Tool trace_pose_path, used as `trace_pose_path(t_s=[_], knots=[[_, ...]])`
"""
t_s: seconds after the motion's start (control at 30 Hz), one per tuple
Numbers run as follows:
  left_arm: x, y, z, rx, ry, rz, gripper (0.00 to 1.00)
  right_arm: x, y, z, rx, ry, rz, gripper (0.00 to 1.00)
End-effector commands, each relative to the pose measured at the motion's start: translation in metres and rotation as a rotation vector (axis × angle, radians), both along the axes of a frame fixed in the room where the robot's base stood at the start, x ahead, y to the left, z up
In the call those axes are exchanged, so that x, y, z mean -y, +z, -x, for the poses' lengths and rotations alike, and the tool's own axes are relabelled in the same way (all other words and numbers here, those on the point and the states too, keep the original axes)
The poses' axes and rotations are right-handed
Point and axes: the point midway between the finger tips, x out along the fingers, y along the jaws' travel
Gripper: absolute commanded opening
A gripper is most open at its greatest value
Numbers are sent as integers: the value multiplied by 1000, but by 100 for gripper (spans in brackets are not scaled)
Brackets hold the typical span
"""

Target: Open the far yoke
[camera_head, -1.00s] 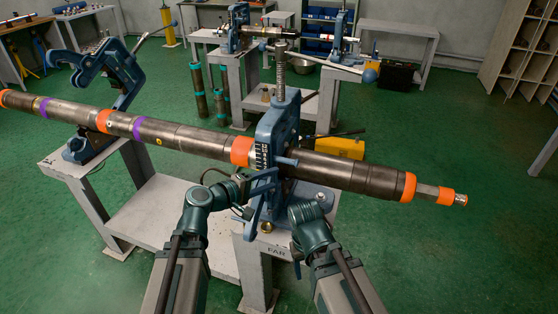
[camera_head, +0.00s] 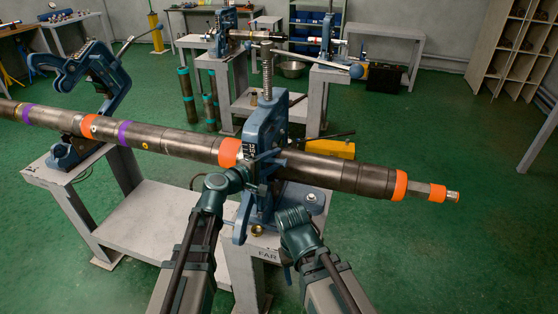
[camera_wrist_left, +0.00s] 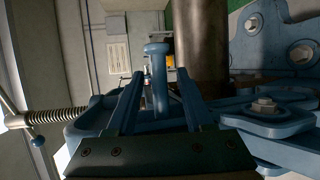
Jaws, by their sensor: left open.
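The far vise's blue yoke (camera_head: 264,135) stands upright over the dark pipe (camera_head: 330,173), on the stand marked FAR (camera_head: 268,254). A vertical screw (camera_head: 267,75) with a crossbar handle rises from its top. A blue headed pin (camera_wrist_left: 157,80) sticks out of the yoke's side. My left gripper (camera_head: 256,172) is at the yoke's near side. In the left wrist view its two fingers (camera_wrist_left: 158,105) are apart, with the pin between them; contact is unclear. My right arm is folded low, right of the stand, and its jaws are hard to make out.
The other blue vise (camera_head: 95,85) at left has its yoke swung back, away from the pipe. The pipe runs across both stands, with orange and purple bands. A yellow box (camera_head: 330,148) lies behind. Green floor (camera_head: 450,240) is free at right.

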Motion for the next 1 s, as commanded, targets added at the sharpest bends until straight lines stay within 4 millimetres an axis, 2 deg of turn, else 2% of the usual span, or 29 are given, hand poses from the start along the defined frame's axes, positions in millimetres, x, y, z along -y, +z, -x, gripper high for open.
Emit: trace_pose_path(t_s=[0.03, 0.2, 0.6, 0.67, 0.9, 1.0], knots=[[5, -3, -8, 1, -1, -1, 52, 0, -3, 0, 0, 0, 0, 61], [15, -5, -18, 0, -1, 0, 52, 0, -5, 0, 0, 0, 0, 61], [18, -5, -21, 0, 1, 0, 52, 0, -5, 0, 0, 0, 0, 61], [18, -5, -21, 0, 1, 0, 43, 0, -5, 0, 0, 0, 0, 61], [18, -5, -21, 0, 1, 0, 0, 0, -5, 0, 0, 0, 0, 61], [18, -5, -21, 0, 0, 0, 0, 0, -5, 0, 0, 0, 0, 61]])
